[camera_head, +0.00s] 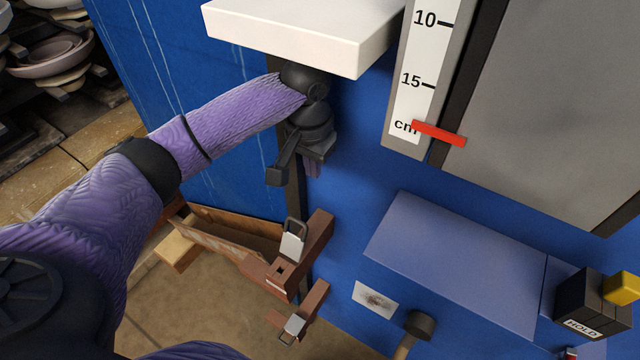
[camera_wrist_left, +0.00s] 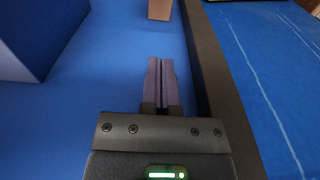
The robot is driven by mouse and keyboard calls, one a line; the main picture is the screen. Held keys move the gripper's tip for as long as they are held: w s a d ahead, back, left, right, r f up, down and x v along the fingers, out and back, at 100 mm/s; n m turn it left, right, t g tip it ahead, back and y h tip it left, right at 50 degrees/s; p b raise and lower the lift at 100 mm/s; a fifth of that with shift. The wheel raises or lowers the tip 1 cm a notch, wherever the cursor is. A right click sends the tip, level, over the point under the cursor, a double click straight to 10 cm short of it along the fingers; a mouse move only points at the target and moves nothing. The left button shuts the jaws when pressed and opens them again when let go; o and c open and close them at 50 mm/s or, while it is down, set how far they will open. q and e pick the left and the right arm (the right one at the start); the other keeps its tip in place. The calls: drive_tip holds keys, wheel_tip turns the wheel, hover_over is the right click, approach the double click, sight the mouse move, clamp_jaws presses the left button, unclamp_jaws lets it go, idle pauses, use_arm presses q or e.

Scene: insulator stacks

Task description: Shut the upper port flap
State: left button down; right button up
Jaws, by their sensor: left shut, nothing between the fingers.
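No part is clearly recognisable as the upper port flap. Two brown fittings with metal clasps project from the blue wall; the upper fitting (camera_head: 313,245) and lower fitting (camera_head: 312,300) may belong to the ports, but I cannot tell. My left gripper (camera_head: 313,170) is above the upper fitting and apart from it, beneath a white slab. Its fingers are mostly hidden by the wrist in the head view. In the left wrist view the fingers (camera_wrist_left: 160,80) are together and empty, pointing along the blue wall. A brown block (camera_wrist_left: 160,9) shows beyond them. My right gripper is not visible.
The white slab (camera_head: 290,32) overhangs my left wrist. A scale (camera_head: 412,85) with a red pointer (camera_head: 438,134) stands to the right. A blue box (camera_head: 455,260) projects lower right, near a black HOLD block (camera_head: 588,304). A wooden box (camera_head: 228,235) lies low left.

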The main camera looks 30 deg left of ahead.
sight(294, 238)
use_arm(q)
wheel_tip(294, 238, down, 10)
drive_tip(key=shift+w+r+b, duration=0.1)
drive_tip(key=shift+r+b, duration=0.05)
drive_tip(key=shift+b, duration=1)
drive_tip(key=s+p, duration=0.1)
drive_tip(key=s, duration=0.1)
drive_tip(key=s+r, duration=0.1)
drive_tip(key=shift+s+a+p, duration=0.15)
drive_tip(key=shift+s+p, duration=0.2)
drive_tip(key=shift+s, duration=0.05)
